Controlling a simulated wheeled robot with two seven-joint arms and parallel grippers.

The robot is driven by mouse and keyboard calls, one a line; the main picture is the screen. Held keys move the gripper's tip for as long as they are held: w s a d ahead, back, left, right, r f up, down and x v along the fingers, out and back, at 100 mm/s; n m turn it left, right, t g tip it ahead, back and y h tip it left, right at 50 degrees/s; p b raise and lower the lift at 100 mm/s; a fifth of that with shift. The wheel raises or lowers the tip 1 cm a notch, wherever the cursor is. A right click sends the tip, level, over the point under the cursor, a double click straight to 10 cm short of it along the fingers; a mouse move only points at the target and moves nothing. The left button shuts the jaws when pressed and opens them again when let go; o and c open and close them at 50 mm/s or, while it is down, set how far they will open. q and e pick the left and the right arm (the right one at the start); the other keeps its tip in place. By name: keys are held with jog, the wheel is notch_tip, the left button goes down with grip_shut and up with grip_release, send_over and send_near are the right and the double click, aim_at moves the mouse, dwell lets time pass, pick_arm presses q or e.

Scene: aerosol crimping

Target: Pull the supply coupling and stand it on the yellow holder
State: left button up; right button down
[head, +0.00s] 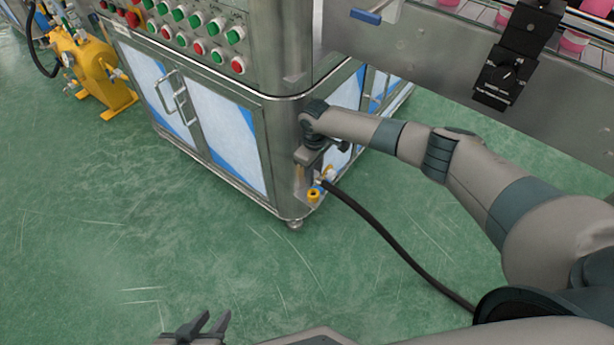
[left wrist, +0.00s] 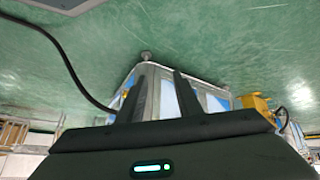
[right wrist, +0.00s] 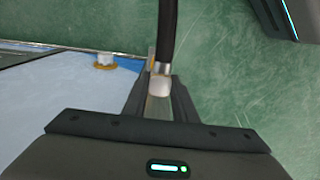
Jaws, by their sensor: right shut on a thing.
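My right gripper (head: 312,160) is at the near corner of the steel cabinet, pointing down. It is shut on the supply coupling, a pale metal piece (right wrist: 160,86) on the end of the black hose (right wrist: 167,30). The yellow holder (head: 314,195) is a small ring-shaped cup low by the cabinet corner, just below the gripper, with its top hole clear. In the right wrist view a white fitting with a tan base (right wrist: 105,62) sits left of the coupling, apart from it. I cannot tell whether the coupling is still seated. My left gripper (head: 205,325) is open and empty, far from the cabinet.
The black hose (head: 400,255) curves over the floor to the lower right, beneath my right arm. The steel cabinet (head: 215,130) with its button panel fills the upper middle. A yellow machine (head: 88,72) stands at upper left. The green floor in front is clear.

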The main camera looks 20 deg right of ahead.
pick_arm(q)
jog(key=shift+w+d, duration=0.1)
pick_arm(e)
jog(key=shift+f, duration=0.1)
dwell(0.4)
